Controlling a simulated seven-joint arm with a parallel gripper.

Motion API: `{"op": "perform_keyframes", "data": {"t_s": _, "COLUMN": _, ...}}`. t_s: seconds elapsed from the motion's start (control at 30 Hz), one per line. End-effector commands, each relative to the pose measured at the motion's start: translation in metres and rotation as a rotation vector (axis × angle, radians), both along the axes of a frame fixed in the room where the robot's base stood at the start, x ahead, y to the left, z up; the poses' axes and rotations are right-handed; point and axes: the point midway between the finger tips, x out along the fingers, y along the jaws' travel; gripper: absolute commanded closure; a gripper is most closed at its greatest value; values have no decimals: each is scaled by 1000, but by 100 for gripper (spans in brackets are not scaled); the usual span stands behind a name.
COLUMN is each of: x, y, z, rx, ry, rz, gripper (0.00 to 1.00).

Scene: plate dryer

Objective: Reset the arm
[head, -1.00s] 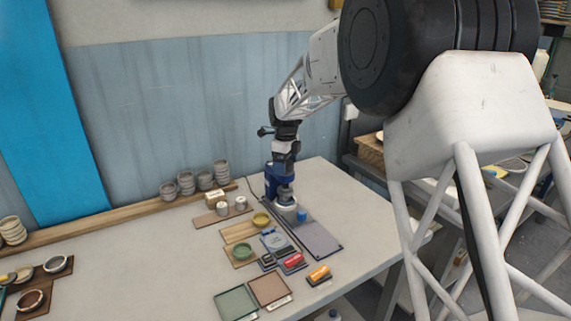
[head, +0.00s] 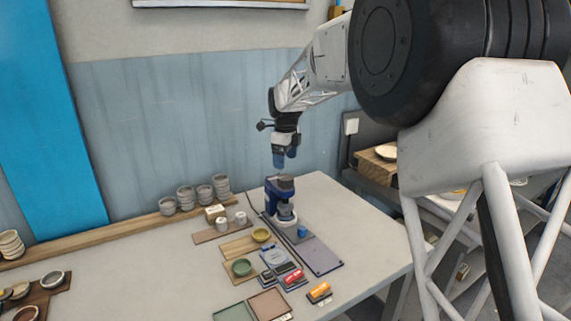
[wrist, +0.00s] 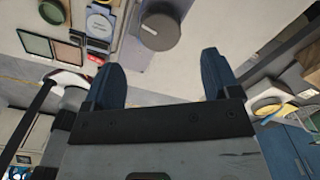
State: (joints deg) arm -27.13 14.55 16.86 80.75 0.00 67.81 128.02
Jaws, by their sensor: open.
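My gripper (head: 285,160) hangs in the air above the blue machine (head: 284,202) on the table, apart from it. In the wrist view my gripper (wrist: 165,78) shows two blue fingers spread apart, with nothing between them. The machine has a dark top and a pale round part low at its front. In the wrist view its dark round top (wrist: 160,28) lies beyond the fingers.
Stacked grey cups (head: 187,197) stand along the wooden ledge at the wall. A shelf with a plate (head: 387,152) is at the right.

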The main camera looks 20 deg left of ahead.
Motion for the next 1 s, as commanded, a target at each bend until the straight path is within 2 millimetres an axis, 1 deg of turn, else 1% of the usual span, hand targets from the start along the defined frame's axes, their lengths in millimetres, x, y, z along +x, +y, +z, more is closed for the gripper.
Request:
{"op": "perform_keyframes", "data": {"t_s": 0.37, "x": 0, "y": -1, "z": 1, "rx": 0, "ry": 0, "rz": 2, "gripper": 18}}
{"op": "perform_keyframes", "data": {"t_s": 0.47, "x": -2, "y": -5, "z": 4, "rx": 1, "ry": -2, "rz": 13, "gripper": 18}}
{"op": "perform_keyframes", "data": {"t_s": 0.57, "x": -7, "y": -16, "z": 9, "rx": 2, "ry": -5, "rz": 38, "gripper": 18}}
{"op": "perform_keyframes", "data": {"t_s": 0.67, "x": -15, "y": -31, "z": 16, "rx": 4, "ry": -11, "rz": 79, "gripper": 18}}
{"op": "perform_keyframes", "data": {"t_s": 0.77, "x": -27, "y": -54, "z": 26, "rx": 7, "ry": -19, "rz": 138, "gripper": 18}}
{"op": "perform_keyframes", "data": {"t_s": 1.0, "x": -66, "y": -115, "z": 50, "rx": 8, "ry": -43, "rz": 317, "gripper": 18}}
